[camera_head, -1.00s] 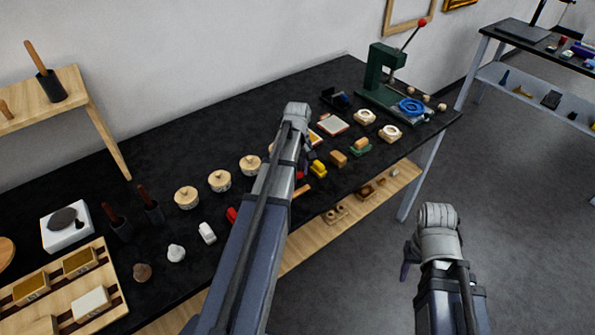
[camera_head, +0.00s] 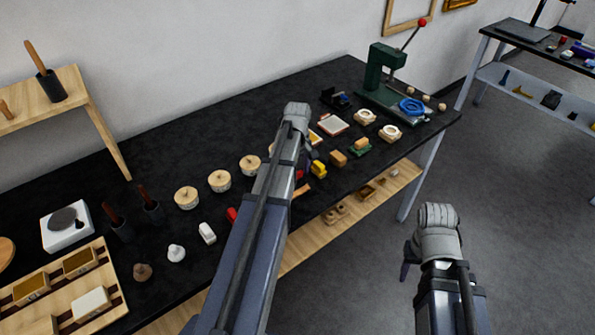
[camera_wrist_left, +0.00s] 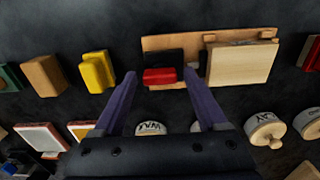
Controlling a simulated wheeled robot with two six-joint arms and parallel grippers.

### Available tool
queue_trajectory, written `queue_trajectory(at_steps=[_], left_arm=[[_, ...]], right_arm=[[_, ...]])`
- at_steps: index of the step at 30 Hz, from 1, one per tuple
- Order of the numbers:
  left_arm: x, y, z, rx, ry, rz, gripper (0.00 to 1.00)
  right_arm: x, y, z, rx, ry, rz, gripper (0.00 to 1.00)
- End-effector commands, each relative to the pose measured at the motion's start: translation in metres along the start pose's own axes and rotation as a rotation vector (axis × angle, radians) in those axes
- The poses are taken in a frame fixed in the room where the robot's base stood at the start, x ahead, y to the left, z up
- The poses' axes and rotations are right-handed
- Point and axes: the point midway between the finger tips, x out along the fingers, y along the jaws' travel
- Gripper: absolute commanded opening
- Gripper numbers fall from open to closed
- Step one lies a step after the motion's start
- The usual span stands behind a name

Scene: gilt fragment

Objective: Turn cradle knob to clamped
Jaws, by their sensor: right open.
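In the left wrist view a wooden base (camera_wrist_left: 197,41) carries a black part (camera_wrist_left: 161,57), a red block (camera_wrist_left: 159,76) and a pale wooden block (camera_wrist_left: 242,63). This looks like the cradle; I cannot tell for certain which part is its knob, or its setting. My left gripper (camera_wrist_left: 160,82) is open, its two dark fingers apart, with the red block between and just beyond the tips. In the head view my left gripper (camera_head: 305,160) is over the table's front part and its arm hides most of the cradle. My right gripper (camera_head: 408,262) is open and empty, off the table's front side.
Yellow (camera_wrist_left: 97,72) and tan (camera_wrist_left: 43,75) blocks lie left of the cradle in the wrist view. Round wooden lidded pots (camera_head: 220,181) stand in a row on the black table (camera_head: 110,190). A green press (camera_head: 382,70) stands at the far end.

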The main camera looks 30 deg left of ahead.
Motion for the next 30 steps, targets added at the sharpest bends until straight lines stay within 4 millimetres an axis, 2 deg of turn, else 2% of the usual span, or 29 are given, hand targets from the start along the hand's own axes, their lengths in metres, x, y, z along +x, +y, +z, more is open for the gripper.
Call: queue_trajectory(at_steps=[14,20,30], left_arm=[[-0.006,0.0,0.0,0.0,0.0,0.0,0.82],[-0.025,0.0,0.0,0.0,0.0,0.0,0.82],[-0.07,0.0,0.0,0.0,0.0,0.0,0.82]], right_arm=[[-0.006,0.001,0.0,0.0,0.0,0.0,0.5],[-0.025,0.002,0.002,0.0,0.0,0.0,0.5],[-0.07,0.007,0.004,-0.001,0.0,0.0,0.5]])
